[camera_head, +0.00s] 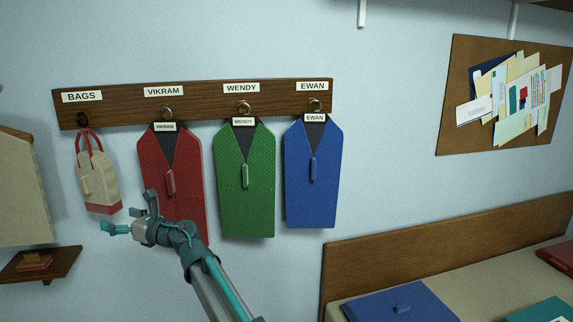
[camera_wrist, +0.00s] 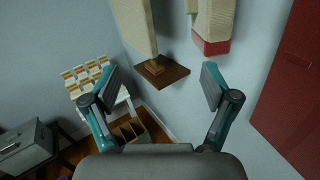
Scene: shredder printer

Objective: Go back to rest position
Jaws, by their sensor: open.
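My gripper (camera_head: 128,213) is open and empty in the head view, in front of the wall below the bag and at the red garment's lower left. In the wrist view its two fingers (camera_wrist: 160,84) stand wide apart with nothing between their pads. The beige and red bag (camera_head: 98,181) hangs from the BAGS hook. The red garment (camera_head: 168,160) hangs under VIKRAM, and my gripper and arm cover its lower part. The green garment (camera_head: 245,200) hangs under WENDY and the blue garment (camera_head: 310,195) under EWAN.
A small wooden shelf (camera_head: 62,263) with a reddish block is at the lower left. A beige panel (camera_head: 22,200) hangs above it. A wood-edged surface (camera_head: 420,235) with a blue folder (camera_head: 385,308) is at right. A grey box (camera_wrist: 25,150) shows in the wrist view.

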